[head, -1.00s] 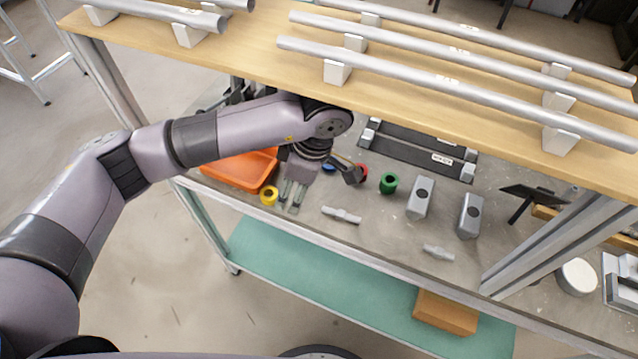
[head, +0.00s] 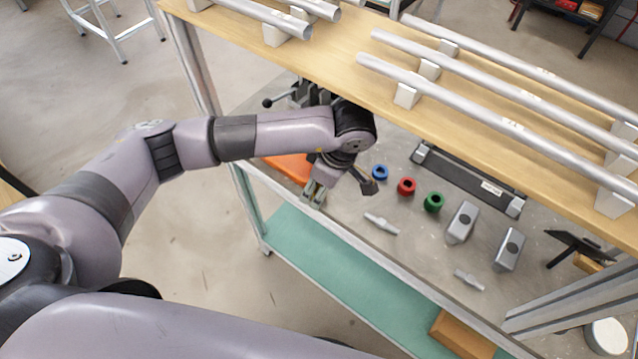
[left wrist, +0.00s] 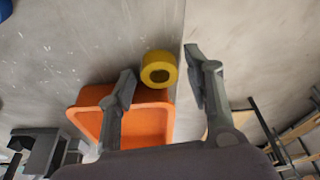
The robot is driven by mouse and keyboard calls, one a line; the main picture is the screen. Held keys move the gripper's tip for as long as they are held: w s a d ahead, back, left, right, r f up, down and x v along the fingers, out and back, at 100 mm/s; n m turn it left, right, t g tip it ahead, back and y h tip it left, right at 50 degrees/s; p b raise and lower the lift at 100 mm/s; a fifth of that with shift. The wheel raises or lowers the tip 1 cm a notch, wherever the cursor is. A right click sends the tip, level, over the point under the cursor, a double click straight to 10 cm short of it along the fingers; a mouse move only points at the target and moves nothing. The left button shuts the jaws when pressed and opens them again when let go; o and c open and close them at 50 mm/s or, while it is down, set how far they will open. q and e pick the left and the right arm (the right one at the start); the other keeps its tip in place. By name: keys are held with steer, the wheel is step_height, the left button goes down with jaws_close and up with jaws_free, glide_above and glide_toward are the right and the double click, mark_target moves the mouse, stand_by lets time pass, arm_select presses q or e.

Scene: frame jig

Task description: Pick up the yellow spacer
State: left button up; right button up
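The yellow spacer (left wrist: 158,69) is a short ring with a dark hole. In the left wrist view it lies on the grey shelf just beyond the orange tray, in line with the gap between my left gripper's fingers. My left gripper (head: 314,194) is open and empty, with one finger on each side of that gap; I cannot tell how far above the spacer it is. In the head view the gripper hides the spacer. My right gripper is not in view.
The orange tray (left wrist: 150,98) is close beside the spacer. Blue (head: 379,172), red (head: 407,186) and green (head: 433,202) spacers stand to the right. A wooden upper shelf (head: 340,60) with metal tubes hangs above. The shelf's front edge (head: 385,253) is close.

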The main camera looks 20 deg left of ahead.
arm_select(q)
steer(key=c, duration=1)
